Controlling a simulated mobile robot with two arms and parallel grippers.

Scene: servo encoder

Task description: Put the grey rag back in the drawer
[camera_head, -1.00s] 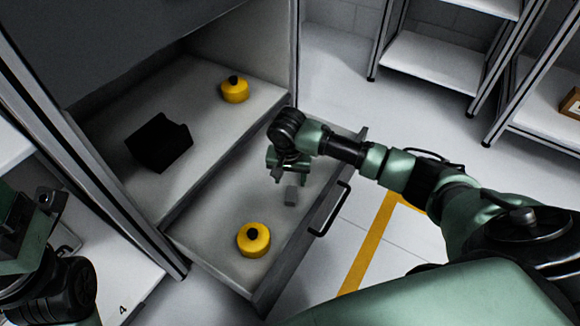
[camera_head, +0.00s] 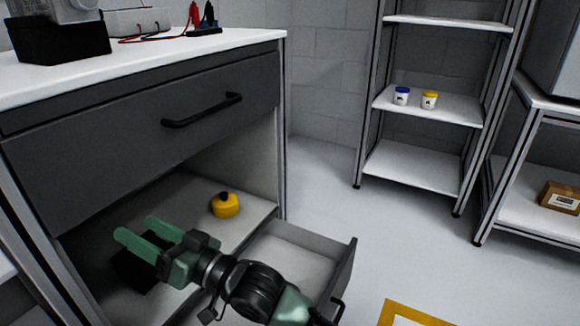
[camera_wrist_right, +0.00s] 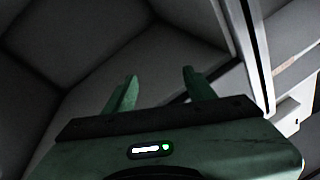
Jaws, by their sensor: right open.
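My right gripper (camera_head: 138,230) is open in front of the open lower compartment of the cabinet, with its two green fingers pointing left. In the right wrist view my right gripper (camera_wrist_right: 160,77) has its fingers apart, with nothing visible between them. The lower drawer (camera_head: 345,270) is pulled out, right of and behind my arm; only part of its inside shows. No grey rag can be made out now; my arm and the picture edge hide part of the drawer. My left gripper is out of view.
A yellow round object (camera_head: 225,205) and a black object (camera_head: 132,272), partly behind my gripper, are in the compartment. The upper drawer (camera_head: 150,130) is shut. Shelves (camera_head: 425,105) stand at the back right.

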